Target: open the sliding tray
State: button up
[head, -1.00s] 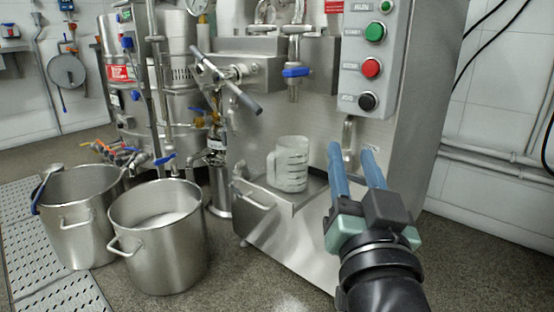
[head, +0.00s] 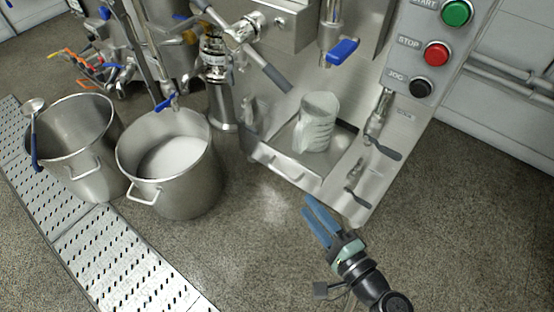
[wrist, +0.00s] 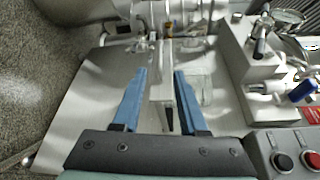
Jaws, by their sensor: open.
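The sliding tray (head: 272,160) is a grey metal tray low on the machine's front, and a translucent measuring jug (head: 316,122) stands in it. I cannot make out how far out the tray is. My gripper (head: 309,207) is open, with two blue fingers pointing up toward the tray's front from below in the head view. In the wrist view my gripper (wrist: 160,72) has its fingers apart, on either side of a narrow metal edge or bar. The jug (wrist: 201,88) shows just right of the fingers there. Contact with the tray cannot be told.
Two steel pots stand left of the tray, the nearer one (head: 172,190) holding white material. A control panel (head: 432,50) with green, red and black buttons is at upper right. Valve levers (head: 382,148) stick out right of the tray. The floor (head: 450,220) at right is clear.

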aim_at(283, 173)
jog(key=b+x, duration=0.3)
jog(key=x, duration=0.8)
jog(key=shift+w+a+b, duration=0.2)
jog(key=shift+w+b, duration=0.15)
grip_shut()
dwell(0.8)
